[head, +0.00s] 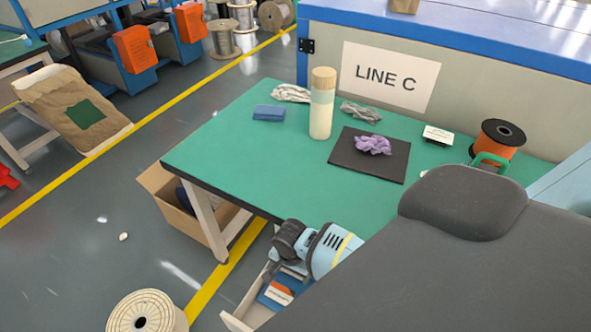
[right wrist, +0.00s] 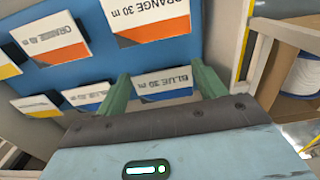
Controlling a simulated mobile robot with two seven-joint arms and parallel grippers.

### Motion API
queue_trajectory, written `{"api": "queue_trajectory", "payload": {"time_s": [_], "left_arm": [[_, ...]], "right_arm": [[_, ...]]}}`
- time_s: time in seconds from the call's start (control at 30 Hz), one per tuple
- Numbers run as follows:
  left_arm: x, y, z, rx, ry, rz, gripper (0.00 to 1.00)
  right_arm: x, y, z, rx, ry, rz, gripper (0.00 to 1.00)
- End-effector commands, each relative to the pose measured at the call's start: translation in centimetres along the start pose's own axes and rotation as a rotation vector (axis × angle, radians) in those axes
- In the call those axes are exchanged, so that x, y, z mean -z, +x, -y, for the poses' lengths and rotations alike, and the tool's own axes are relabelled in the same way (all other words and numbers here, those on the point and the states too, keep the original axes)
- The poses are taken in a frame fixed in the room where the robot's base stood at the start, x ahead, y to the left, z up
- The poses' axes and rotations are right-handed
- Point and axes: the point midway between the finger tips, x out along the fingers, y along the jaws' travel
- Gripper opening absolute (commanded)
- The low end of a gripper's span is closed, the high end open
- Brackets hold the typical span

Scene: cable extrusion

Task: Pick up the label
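Labels lie in two rows on a blue surface (right wrist: 85,72) in the right wrist view. A white and blue label reading "BLUE 30 m" (right wrist: 163,86) lies between the green fingers of my right gripper (right wrist: 160,82). The fingers are open, with a gap on each side of this label. Another blue label (right wrist: 86,97) lies beside it. Orange labels (right wrist: 150,22) and yellow-edged labels (right wrist: 36,105) lie around them. In the head view, my right wrist hangs over a tray with labels (head: 279,292); its fingertips are hidden there. My left gripper is not in view.
The tray's pale wall (head: 240,322) stands close by, below the green table (head: 215,150). A cardboard box (head: 165,200) stands under the table. The table holds a tall cylinder (head: 321,118), a black mat (head: 345,170) with purple cloth (head: 374,145), and an orange spool (head: 496,142).

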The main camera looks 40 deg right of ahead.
Motion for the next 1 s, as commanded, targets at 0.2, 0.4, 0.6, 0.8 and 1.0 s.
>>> {"api": "queue_trajectory", "payload": {"time_s": [0.2, 0.4, 0.6, 0.8, 1.0], "left_arm": [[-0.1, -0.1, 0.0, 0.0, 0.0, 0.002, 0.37], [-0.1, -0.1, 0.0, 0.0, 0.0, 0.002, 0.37], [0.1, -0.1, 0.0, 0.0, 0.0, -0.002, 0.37], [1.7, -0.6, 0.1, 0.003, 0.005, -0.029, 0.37], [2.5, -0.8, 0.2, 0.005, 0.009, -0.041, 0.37]], "right_arm": [[0.0, 0.0, 0.0, 0.0, 0.0, 0.0, 0.57], [0.0, -0.1, 0.0, 0.0, -0.001, 0.0, 0.57], [0.0, -1.2, 0.1, 0.002, 0.0, 0.001, 0.57], [-0.1, -4.6, 0.0, 0.005, -0.001, 0.0, 0.57], [-3.2, -4.6, -3.7, 0.001, -0.002, 0.003, 0.57]]}}
